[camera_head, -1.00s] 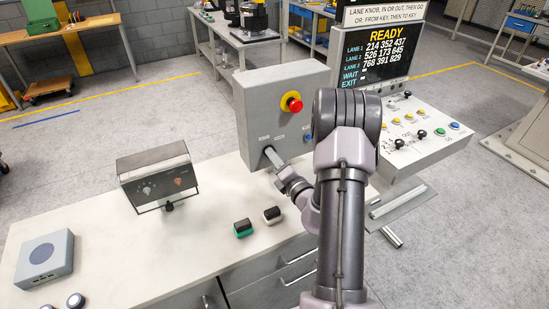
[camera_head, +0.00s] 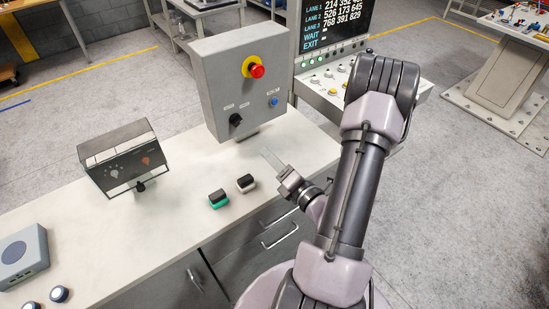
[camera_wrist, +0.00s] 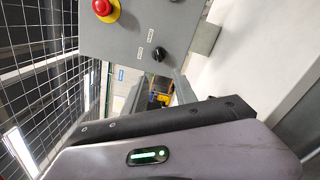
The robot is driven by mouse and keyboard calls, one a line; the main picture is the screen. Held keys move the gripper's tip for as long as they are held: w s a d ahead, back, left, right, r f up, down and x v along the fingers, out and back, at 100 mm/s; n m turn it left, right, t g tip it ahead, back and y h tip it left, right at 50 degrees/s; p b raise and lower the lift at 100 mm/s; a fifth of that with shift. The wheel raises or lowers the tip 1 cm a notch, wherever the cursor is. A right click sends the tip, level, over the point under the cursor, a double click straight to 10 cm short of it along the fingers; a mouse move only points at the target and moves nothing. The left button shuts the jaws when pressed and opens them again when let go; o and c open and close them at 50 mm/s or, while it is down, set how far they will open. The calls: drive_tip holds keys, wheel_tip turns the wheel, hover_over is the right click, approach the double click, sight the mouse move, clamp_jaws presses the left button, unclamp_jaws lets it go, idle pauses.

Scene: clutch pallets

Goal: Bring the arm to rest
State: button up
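My gripper (camera_head: 272,160) hangs over the bench at the foot of the grey control box (camera_head: 212,75), with its thin fingertips apart from the black knob (camera_head: 236,120). The fingers show edge-on in the head view, so I cannot tell whether they are open or shut. Nothing is visible held in them. In the wrist view the knob (camera_wrist: 158,54) and the red button (camera_wrist: 102,7) show beyond the gripper housing, which covers the lower part.
A console with a lane display (camera_head: 335,25) stands behind my arm. Open floor lies to the right.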

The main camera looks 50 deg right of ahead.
drive_tip(key=shift+s+a+r, duration=0.15)
drive_tip(key=shift+s+a, duration=0.05)
drive_tip(key=shift+s, duration=0.45)
